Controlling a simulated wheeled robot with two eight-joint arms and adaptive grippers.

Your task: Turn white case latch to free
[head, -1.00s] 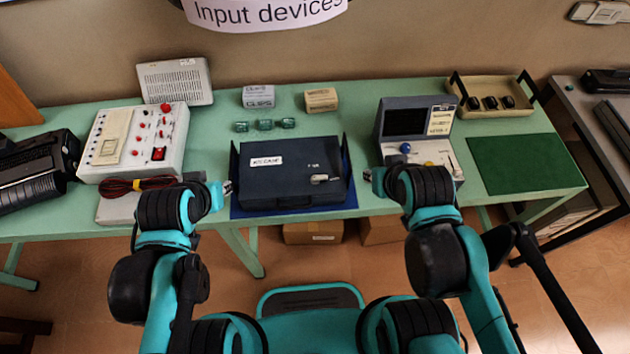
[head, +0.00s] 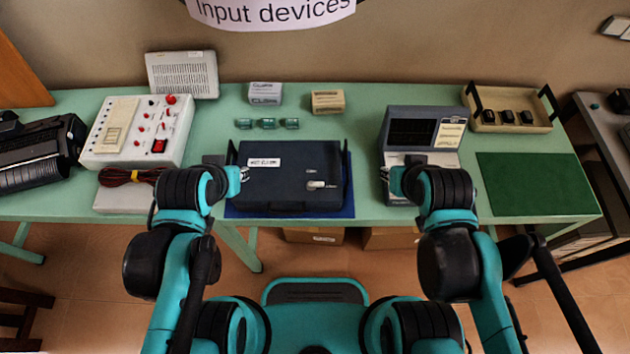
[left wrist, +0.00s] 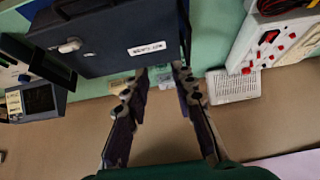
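A dark blue case (head: 285,164) lies closed on a blue mat (head: 345,210) on the table. Its small white latch (head: 321,185) is on the right part of the lid, lying roughly sideways. The latch also shows in the left wrist view (left wrist: 68,46), where the case (left wrist: 105,38) appears turned round. My left gripper (head: 243,174) is at the case's left edge, apart from the latch. In the left wrist view its fingers (left wrist: 158,76) are spread with nothing between them. My right gripper (head: 385,174) is right of the case, in front of the grey device; its finger opening is unclear.
A grey device (head: 423,135) with a screen stands right of the case. A white control box (head: 137,132) with red knobs and a cable bundle (head: 130,176) are at left. Small green parts (head: 267,124) and two small boxes (head: 265,94) sit behind the case.

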